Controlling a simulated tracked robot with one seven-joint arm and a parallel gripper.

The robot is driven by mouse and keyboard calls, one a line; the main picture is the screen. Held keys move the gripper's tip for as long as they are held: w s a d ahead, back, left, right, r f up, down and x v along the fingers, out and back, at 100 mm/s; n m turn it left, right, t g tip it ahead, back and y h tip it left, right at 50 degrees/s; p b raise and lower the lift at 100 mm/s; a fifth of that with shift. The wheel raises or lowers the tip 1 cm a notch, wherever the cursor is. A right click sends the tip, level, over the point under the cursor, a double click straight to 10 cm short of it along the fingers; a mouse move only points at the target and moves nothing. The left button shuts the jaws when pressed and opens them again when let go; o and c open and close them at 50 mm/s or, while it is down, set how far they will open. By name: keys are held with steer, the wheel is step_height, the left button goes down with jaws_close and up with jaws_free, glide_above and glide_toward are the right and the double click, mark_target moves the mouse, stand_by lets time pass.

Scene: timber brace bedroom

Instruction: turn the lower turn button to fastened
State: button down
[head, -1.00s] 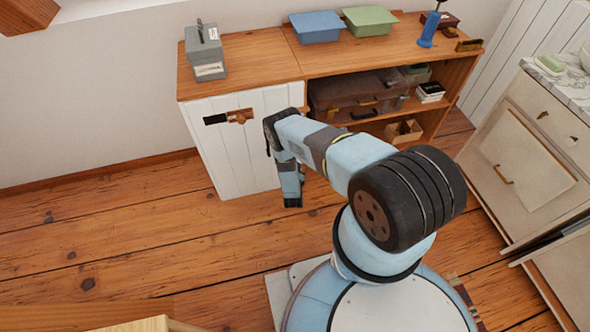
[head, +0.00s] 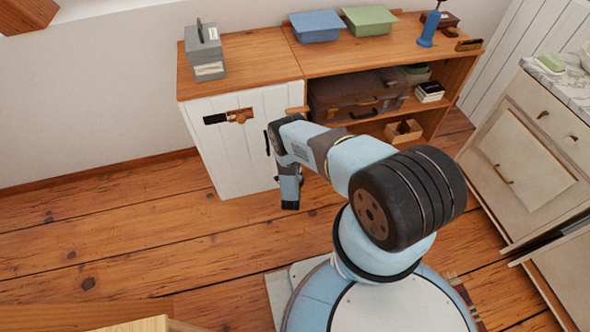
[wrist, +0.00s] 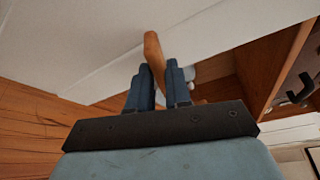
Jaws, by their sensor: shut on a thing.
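The lower turn button (wrist: 154,52) is an orange-brown wooden piece on the white board door. In the wrist view it stands between the two blue-grey fingers of my gripper (wrist: 158,86), which is shut on it. Its free end sticks out past the fingertips, tilted slightly left, against the white door (wrist: 90,45). In the head view my arm hides the lower button and the fingertips. The white cupboard door (head: 215,155) shows left of my wrist. A small wooden piece (head: 297,110), probably the upper turn button, lies about level at the door's upper right corner.
A dark slot with a wooden piece (head: 238,117) is in the upper door. Open shelves right of it hold a brown case (head: 345,95) and a small box (head: 403,130). The floor at left is clear.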

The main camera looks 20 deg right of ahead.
steer(key=shift+a, duration=0.1)
steer(key=c, duration=1.1)
jaws_free()
steer(key=shift+c, duration=0.2)
steer(key=shift+s, duration=0.15)
steer(key=v, duration=1.3)
steer(key=shift+s, duration=0.2)
steer(key=shift+a, duration=0.15)
